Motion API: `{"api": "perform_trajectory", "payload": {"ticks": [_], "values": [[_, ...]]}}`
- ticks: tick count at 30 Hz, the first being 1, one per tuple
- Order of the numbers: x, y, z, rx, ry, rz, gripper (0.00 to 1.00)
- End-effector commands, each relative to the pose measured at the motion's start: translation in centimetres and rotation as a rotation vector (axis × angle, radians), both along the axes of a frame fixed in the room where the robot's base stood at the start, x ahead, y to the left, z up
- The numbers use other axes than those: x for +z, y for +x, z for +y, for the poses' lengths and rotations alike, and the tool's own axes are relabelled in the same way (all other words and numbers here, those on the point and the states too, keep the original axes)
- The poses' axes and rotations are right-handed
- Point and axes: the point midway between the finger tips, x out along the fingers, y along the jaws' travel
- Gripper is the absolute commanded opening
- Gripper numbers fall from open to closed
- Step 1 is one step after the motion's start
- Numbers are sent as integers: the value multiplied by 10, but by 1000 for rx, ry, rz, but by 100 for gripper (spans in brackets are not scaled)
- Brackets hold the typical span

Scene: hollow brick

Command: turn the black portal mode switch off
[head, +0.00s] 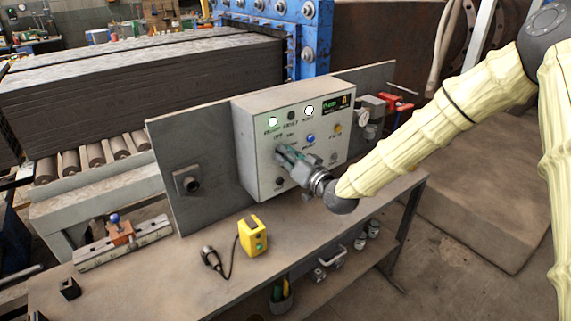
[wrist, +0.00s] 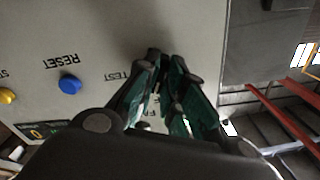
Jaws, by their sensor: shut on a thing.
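The light grey control box (head: 252,160) stands on the bench against a dark upright plate. My gripper (head: 284,153) reaches in from the right, with its fingertips at the box's front face, below the "OFF" and "MAN" lettering. In the wrist view my gripper (wrist: 168,62) has its green-padded fingers close together against the panel (wrist: 110,25), beside the word "TEST". The fingers are shut on the black portal mode switch. They hide it almost wholly, so its turned position cannot be read.
A blue RESET button (wrist: 69,84) and a yellow button (wrist: 7,96) are near the fingers. A yellow device (head: 252,236) with a black cable lies on the bench (head: 150,285). Red-handled valve parts (head: 392,103) are right of the box, near my arm.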

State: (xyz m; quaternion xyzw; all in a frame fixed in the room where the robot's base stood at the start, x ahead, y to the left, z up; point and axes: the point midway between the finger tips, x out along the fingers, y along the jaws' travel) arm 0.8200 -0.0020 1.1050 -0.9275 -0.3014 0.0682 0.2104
Motion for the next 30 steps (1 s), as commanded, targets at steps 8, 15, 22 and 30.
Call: {"api": "perform_trajectory", "payload": {"ticks": [8, 15, 22, 30], "values": [[-5, 0, 0, 0, -187, -134, 0], [-4, 0, -1, -1, -300, -218, 0], [-2, 0, -1, -1, -358, -259, 0], [-1, 0, -1, -1, -375, -269, 0]]}}
